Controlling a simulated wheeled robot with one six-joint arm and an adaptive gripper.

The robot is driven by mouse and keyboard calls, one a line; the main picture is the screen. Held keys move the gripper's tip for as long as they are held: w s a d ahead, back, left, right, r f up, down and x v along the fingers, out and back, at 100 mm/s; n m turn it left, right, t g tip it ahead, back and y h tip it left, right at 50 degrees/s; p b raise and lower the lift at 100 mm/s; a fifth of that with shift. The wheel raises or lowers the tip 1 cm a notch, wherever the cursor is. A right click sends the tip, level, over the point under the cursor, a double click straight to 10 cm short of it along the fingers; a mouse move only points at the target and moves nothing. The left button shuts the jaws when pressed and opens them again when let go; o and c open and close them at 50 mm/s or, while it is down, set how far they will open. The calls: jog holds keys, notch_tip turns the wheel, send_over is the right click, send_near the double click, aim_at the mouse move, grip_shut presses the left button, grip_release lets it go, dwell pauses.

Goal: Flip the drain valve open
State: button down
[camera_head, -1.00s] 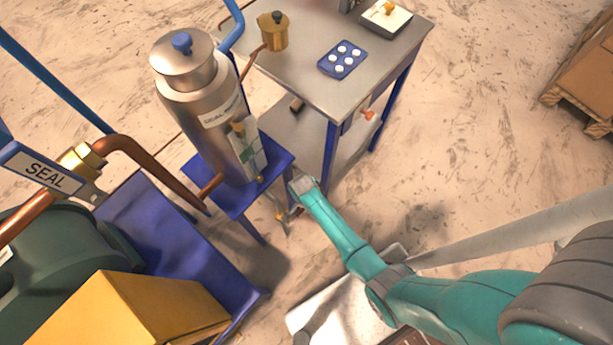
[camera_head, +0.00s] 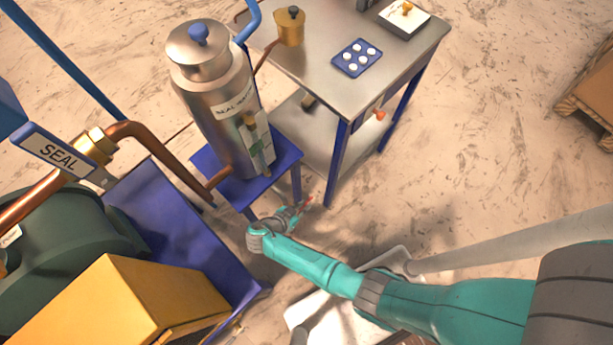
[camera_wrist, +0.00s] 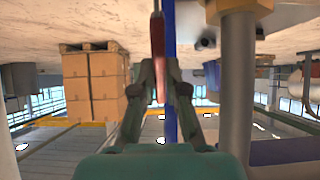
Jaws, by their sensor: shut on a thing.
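The steel tank (camera_head: 215,95) stands on a blue stand (camera_head: 230,190) in the head view. A thin red lever (camera_wrist: 157,45), which looks like the drain valve's handle, hangs between my fingertips in the wrist view. A small red tip also shows in the head view (camera_head: 307,202), below the stand's right side. My gripper (camera_wrist: 158,75) is shut on this lever. In the head view my gripper (camera_head: 296,211) is small and low beside the stand. The valve body is not clear in either view.
A steel table (camera_head: 340,95) with a brass pot (camera_head: 290,27) and a blue tray (camera_head: 356,58) stands behind right. A yellow box (camera_head: 125,305) and dark green machine (camera_head: 60,240) fill the lower left.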

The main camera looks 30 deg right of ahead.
jog(key=shift+s+a+r+t+h, duration=0.15)
jog(key=shift+a+t+h, duration=0.05)
jog(key=shift+a+h, duration=0.4)
jog(key=shift+s+a+r+t+h, duration=0.2)
jog(key=shift+a+h, duration=0.15)
jog(key=shift+h, duration=0.35)
jog(key=shift+f, duration=0.1)
jog(key=c, duration=1.2)
grip_release()
notch_tip(320, 180, up, 10)
